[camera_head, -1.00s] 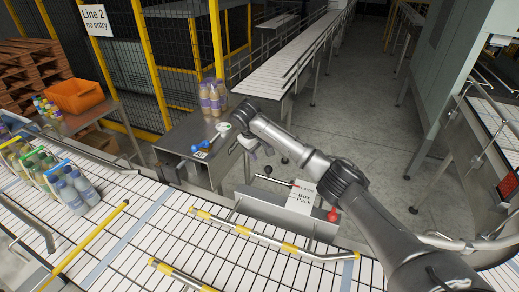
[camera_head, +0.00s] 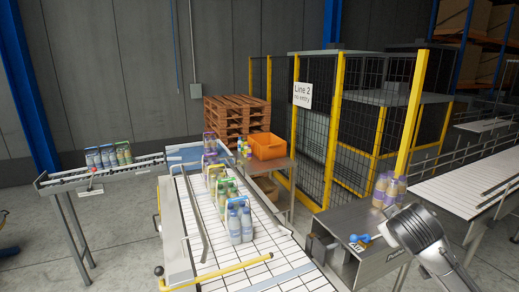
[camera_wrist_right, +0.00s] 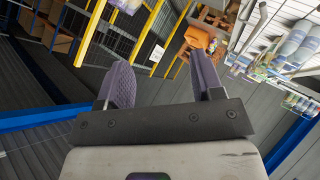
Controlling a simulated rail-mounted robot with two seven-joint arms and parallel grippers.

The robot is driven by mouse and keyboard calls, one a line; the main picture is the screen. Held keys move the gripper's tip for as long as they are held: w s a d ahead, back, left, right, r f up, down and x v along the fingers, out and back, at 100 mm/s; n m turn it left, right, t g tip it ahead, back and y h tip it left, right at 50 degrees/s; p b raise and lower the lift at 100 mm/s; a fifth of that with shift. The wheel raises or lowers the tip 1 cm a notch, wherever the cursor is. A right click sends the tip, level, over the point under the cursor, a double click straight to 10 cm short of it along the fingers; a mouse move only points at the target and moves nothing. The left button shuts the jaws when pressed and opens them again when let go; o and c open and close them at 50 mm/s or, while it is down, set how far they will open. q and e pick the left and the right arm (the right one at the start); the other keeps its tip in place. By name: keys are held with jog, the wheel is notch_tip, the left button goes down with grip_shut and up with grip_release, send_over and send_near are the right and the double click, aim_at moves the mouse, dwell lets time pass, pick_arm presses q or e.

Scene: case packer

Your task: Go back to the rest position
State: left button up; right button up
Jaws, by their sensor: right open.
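My right arm shows at the lower right of the head view, near the grey side table (camera_head: 345,217); its gripper's fingers are hidden there. In the right wrist view my right gripper (camera_wrist_right: 162,82) is open, its two purple-grey fingers well apart with nothing between them. My left gripper is in neither current view.
Bottle packs (camera_head: 239,222) stand in a row on the white conveyor (camera_head: 265,262). More bottles (camera_head: 386,189) stand on the side table. An orange bin (camera_head: 268,146), wooden pallets (camera_head: 235,116) and a yellow-framed fence (camera_head: 329,150) stand behind. A narrow side conveyor (camera_head: 62,183) holds another pack (camera_head: 108,155).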

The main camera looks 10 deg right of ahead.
jog(key=s+a+f+n+t+y+p, duration=0.1)
jog(key=s+a+f+y+p, duration=0.15)
jog(key=s+a, duration=0.45)
jog(key=s+a+f+n+t+y+p, duration=0.15)
jog(key=s+a+f, duration=0.3)
jog(key=a, duration=0.45)
jog(key=s+a+f+m+g+p, duration=0.1)
jog(key=s+f+g, duration=0.1)
jog(key=s+f, duration=0.5)
jog(key=s+a+f+m+g+y+p, duration=0.1)
jog(key=s+f+g+p, duration=0.1)
jog(key=s+f, duration=0.5)
jog(key=s+a+f+m+g+y+p, duration=0.1)
jog(key=s+f+g, duration=0.3)
jog(key=s, duration=1.2)
jog(key=shift+s+a+f+g+p, duration=0.1)
jog(key=shift+a+f, duration=0.05)
jog(key=shift+f, duration=0.4)
jog(key=shift+s+a+f+g+p, duration=0.1)
jog(key=shift+a+f+p, duration=0.1)
jog(key=shift+f, duration=0.35)
jog(key=shift+a+f+g+p, duration=0.1)
jog(key=shift+a+f, duration=0.05)
jog(key=shift+f, duration=0.4)
jog(key=shift+c, duration=0.2)
